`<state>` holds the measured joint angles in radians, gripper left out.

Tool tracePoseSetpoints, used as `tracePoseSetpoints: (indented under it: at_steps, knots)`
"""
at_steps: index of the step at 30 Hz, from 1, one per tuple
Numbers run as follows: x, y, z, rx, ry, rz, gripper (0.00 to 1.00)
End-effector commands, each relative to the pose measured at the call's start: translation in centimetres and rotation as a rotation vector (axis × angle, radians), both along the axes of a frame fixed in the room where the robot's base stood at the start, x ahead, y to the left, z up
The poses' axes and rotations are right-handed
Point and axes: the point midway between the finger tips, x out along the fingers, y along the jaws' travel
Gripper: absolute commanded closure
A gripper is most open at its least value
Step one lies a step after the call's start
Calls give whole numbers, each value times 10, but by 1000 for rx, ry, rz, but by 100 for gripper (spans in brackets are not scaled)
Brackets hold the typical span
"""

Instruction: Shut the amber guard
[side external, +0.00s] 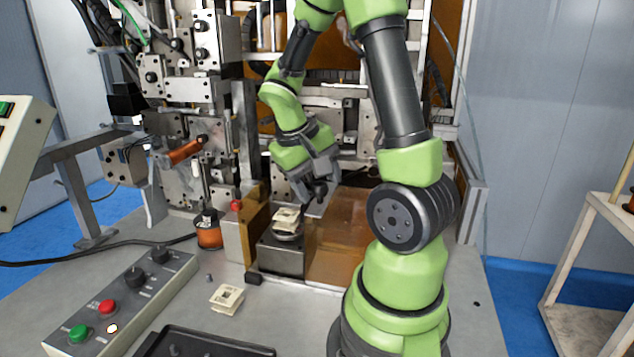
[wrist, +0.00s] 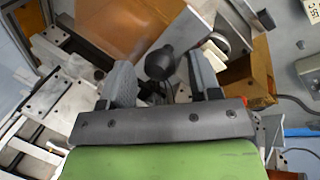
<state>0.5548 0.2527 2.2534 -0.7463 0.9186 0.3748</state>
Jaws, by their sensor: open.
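The amber guard (side external: 345,232) is a see-through amber panel low at the front of the machine, right of the winding fixture. In the wrist view it shows as an amber sheet (wrist: 130,22) at the top. My gripper (side external: 318,188) is over the fixture, pointing down. In the wrist view my gripper (wrist: 160,82) is open, with the knob between and just beyond its two fingertips. I cannot tell whether either finger touches it. My arm hides part of the guard's right side.
A cream bobbin (side external: 287,218) sits on the fixture block (side external: 282,254). Another bobbin (side external: 227,298) lies on the bench. A control box (side external: 122,303) with buttons and a black tray (side external: 205,343) stand in front. A copper wire spool (side external: 208,233) is left of the fixture.

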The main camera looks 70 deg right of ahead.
Motion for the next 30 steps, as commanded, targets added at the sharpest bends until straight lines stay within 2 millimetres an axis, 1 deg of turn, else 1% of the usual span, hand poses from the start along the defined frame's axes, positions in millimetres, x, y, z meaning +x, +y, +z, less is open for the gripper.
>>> tracePoseSetpoints:
  at_steps: [3,10,11,12,14,15,17,18,23,26,30]
  knots:
    - [-1,-1,-4,1,-1,0,43]
    - [-1,-1,-4,0,-1,0,43]
    - [-1,-1,-4,0,-1,0,50]
    - [-1,-1,-4,0,-1,0,59]
    - [-1,-1,-4,0,-1,0,73]
    - [-1,-1,-4,0,-1,0,82]
    - [-1,-1,-4,0,-1,0,96]
    - [-1,-1,-4,0,-1,0,100]
    - [4,-1,-4,0,-2,2,100]
    - [19,-2,-4,-2,-2,3,100]
    - [52,-2,-4,-3,-2,7,100]
